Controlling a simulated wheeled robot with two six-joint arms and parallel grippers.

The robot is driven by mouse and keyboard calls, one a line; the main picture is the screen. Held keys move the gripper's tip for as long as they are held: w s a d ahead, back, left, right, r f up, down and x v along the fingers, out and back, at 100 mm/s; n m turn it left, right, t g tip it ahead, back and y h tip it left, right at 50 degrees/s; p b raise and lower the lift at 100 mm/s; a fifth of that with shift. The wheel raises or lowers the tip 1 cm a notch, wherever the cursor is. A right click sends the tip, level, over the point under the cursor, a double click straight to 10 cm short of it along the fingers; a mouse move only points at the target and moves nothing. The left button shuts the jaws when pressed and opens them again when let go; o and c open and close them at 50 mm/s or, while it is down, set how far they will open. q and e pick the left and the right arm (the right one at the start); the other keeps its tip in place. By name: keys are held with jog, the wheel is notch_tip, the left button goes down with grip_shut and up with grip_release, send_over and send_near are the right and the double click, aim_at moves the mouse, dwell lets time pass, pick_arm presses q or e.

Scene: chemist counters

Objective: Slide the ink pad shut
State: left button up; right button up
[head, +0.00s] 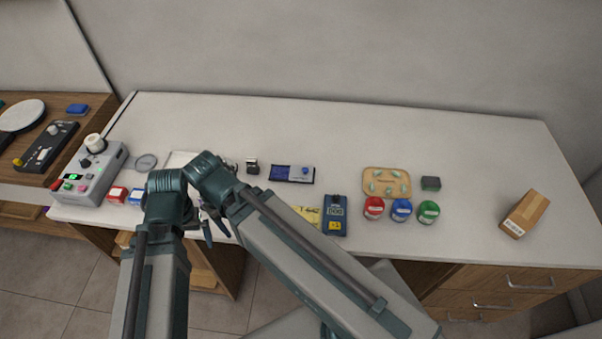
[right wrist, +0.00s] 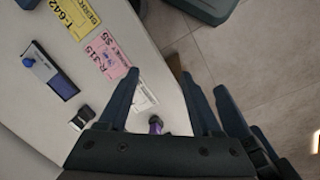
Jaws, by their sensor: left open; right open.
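The ink pad (head: 292,173) lies on the white counter near the middle. Its blue pad surface shows at the left, and a grey lid with a blue knob (head: 305,171) covers the right part. The ink pad also shows at the left of the right wrist view (right wrist: 50,70). My left gripper (head: 198,228) is over the counter's front edge, left of the ink pad and apart from it.
A small black-and-silver stamp (head: 252,166) stands left of the ink pad. A blue meter (head: 335,215) and yellow tag (head: 306,214) lie in front. A tan tray (head: 387,183), lidded jars (head: 401,210) and a carton (head: 525,214) are to the right. The counter behind is clear.

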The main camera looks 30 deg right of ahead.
dwell(0.3)
jog(key=shift+w, duration=0.1)
jog(key=shift+c, duration=0.8)
notch_tip(320, 180, up, 6)
jog(key=f+m+y+p, duration=0.1)
jog(key=m+p, duration=0.5)
jog(key=m, duration=1.4)
send_over(305, 169)
notch_tip(305, 169, down, 13)
jog(key=b, duration=1.4)
jog(key=shift+f, duration=0.2)
grip_shut()
